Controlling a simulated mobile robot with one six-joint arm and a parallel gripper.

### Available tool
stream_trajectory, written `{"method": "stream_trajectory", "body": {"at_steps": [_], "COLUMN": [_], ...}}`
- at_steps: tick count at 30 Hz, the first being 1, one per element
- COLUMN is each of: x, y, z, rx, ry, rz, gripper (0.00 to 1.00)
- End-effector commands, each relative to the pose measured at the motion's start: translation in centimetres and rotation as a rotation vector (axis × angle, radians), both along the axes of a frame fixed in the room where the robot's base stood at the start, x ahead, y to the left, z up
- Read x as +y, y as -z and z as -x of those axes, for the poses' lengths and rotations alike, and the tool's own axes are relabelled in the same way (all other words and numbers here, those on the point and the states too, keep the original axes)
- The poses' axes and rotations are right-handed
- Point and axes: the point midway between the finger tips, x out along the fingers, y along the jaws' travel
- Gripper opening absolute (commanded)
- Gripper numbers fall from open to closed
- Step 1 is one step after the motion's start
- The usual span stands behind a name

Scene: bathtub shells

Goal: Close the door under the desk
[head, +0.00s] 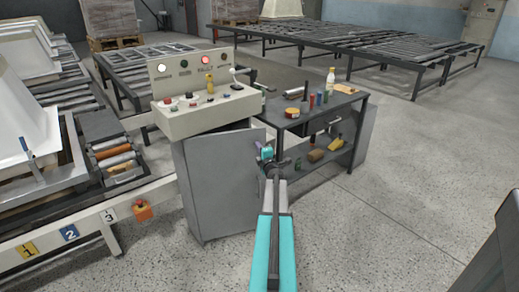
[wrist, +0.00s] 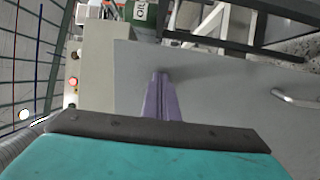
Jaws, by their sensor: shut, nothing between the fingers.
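The control desk (head: 205,108) has a grey door (head: 218,185) under its button panel. The door stands ajar, with a dark gap showing along its top edge below the panel. My gripper (head: 267,154) is beside the door's right edge in the head view. In the wrist view my gripper's purple fingers (wrist: 160,78) are shut together and empty, over the flat grey door (wrist: 225,85). A metal handle (wrist: 297,97) shows on the door at the right. I cannot tell whether the fingertips touch the door.
A dark workbench (head: 318,118) with bottles and a drawer stands close to the right of the desk. The speckled floor (head: 400,180) at the right is clear.

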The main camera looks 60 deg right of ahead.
Motion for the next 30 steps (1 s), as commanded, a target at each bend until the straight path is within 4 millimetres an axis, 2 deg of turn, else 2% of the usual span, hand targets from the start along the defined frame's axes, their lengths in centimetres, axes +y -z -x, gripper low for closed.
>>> {"method": "stream_trajectory", "body": {"at_steps": [14, 30], "x": [-0.5, -4.1], "y": [0.0, 0.0], "z": [-0.5, -4.5], "rx": [0.0, -0.001], "ry": [0.0, 0.0], "rz": [0.0, 0.001], "gripper": [0.0, 0.0]}}
